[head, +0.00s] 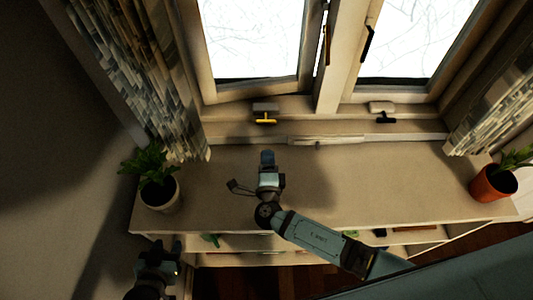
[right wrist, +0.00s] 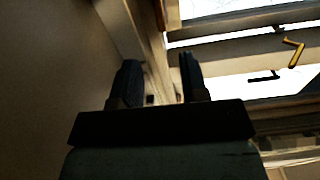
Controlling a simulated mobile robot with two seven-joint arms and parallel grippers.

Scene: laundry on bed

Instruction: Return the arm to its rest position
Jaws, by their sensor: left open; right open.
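My right arm (head: 325,245) comes in from the lower right of the head view and reaches over the shelf top. Its gripper (head: 267,160) is above the middle of the shelf, in front of the window. In the right wrist view the two dark fingers (right wrist: 160,80) stand apart with nothing between them. My left gripper (head: 160,250) is at the lower left of the head view, in front of the shelf's left end. It is open, and I see nothing held in it. Most of the left arm is out of view.
The shelf top (head: 390,190) is mostly clear. A plant in a pale pot (head: 160,195) stands at its left end, and one in a terracotta pot (head: 490,183) at its right. Behind are curtains, windows, a yellow handle (head: 265,121) and a black handle (head: 385,119).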

